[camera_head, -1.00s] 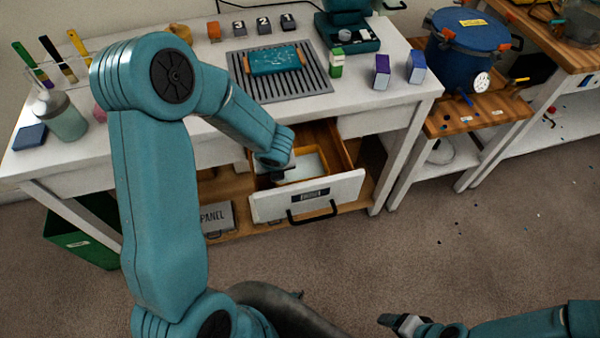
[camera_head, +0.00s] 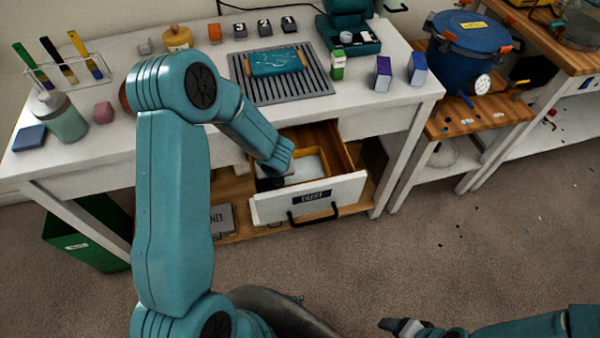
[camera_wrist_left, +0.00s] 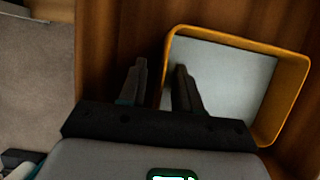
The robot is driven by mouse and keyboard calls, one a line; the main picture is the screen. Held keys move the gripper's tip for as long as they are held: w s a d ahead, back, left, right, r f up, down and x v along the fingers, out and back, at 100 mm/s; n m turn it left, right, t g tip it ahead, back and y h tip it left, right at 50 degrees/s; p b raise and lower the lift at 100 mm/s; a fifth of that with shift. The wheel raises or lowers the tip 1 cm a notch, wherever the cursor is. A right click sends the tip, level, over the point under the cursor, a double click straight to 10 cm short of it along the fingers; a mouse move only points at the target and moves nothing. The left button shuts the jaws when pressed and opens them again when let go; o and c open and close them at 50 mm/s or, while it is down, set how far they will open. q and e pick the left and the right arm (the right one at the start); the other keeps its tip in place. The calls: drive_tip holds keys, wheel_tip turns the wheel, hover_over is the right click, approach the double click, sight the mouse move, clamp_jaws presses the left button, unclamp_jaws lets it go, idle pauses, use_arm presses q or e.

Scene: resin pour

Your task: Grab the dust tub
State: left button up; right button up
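The dust tub (camera_head: 305,178), a yellow-orange rectangular tub with pale contents, sits inside the open drawer (camera_head: 340,192). It also shows in the left wrist view (camera_wrist_left: 288,117), tilted in the picture. My left gripper (camera_wrist_left: 158,82) is open over the tub's left wall. One finger is outside the wall, and the other is over the inside; I cannot tell whether either touches. In the head view my left gripper (camera_head: 272,178) is low in the drawer, mostly hidden by its wrist. My right gripper (camera_head: 388,323) is at the bottom edge, far from the drawer; its opening is unclear.
A blue pot (camera_head: 462,50) stands on the side table. A green bin (camera_head: 85,245) is at the left.

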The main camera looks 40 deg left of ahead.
use_arm(q)
drive_tip(key=shift+f+b, duration=0.25)
drive_tip(key=shift+b, duration=0.1)
idle(0.3)
clamp_jaws()
